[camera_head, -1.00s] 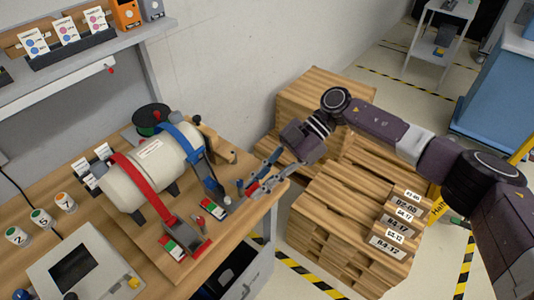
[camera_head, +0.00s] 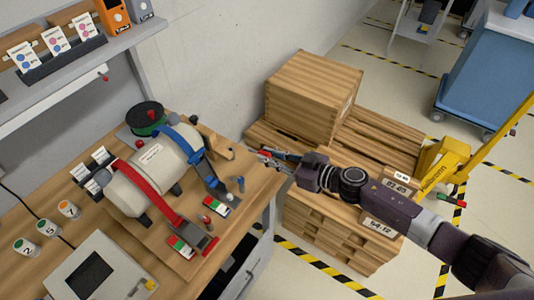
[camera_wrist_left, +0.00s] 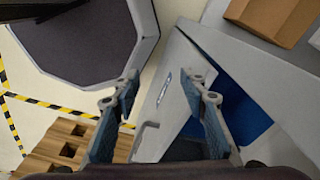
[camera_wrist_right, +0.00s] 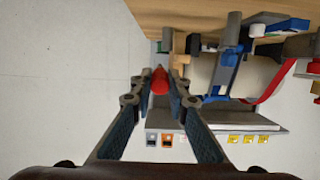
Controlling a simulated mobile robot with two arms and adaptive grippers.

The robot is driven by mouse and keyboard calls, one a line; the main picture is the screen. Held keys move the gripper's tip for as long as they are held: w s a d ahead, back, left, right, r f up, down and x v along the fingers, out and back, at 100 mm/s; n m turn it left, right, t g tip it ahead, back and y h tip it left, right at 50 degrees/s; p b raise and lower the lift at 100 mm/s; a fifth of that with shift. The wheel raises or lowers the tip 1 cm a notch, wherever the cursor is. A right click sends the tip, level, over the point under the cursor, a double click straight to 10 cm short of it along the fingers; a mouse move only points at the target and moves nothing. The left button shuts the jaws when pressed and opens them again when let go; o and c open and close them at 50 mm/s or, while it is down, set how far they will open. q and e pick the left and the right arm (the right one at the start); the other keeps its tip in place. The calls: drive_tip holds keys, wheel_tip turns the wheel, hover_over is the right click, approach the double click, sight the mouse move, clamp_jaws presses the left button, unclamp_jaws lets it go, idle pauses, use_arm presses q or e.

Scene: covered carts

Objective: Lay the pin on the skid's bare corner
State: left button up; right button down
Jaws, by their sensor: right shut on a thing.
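The pin (camera_wrist_right: 160,80), with a red tapered end, is held between the fingertips of my right gripper in the right wrist view. My right gripper (camera_head: 274,158) is shut on it at the bench's right edge in the head view, where the pin shows as a small red piece. The wooden skid (camera_head: 393,143) lies beyond the bench, stacked in layers. A wooden crate (camera_head: 312,95) covers its back left part; slats right of the crate are bare. My arm hides part of the front stack. My left gripper (camera_wrist_left: 160,88) is open and empty in the left wrist view.
The bench (camera_head: 75,211) carries a white cylinder (camera_head: 152,175) with red and blue straps, a green spool (camera_head: 147,120) and a screen panel (camera_head: 90,270). A yellow pallet-jack (camera_head: 447,160) and blue cart (camera_head: 487,65) stand right. Labelled blocks (camera_head: 378,225) sit on the front stack.

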sight(269, 175)
drive_tip(key=shift+f+b, duration=3.25)
drive_tip(key=shift+b, duration=0.5)
drive_tip(key=shift+f, duration=0.45)
drive_tip(key=c, duration=1.8)
unclamp_jaws()
drive_tip(key=shift+s+d, duration=0.3)
drive_tip(key=shift+d, duration=0.15)
drive_tip(key=v, duration=1.1)
drive_tip(key=shift+r, duration=0.15)
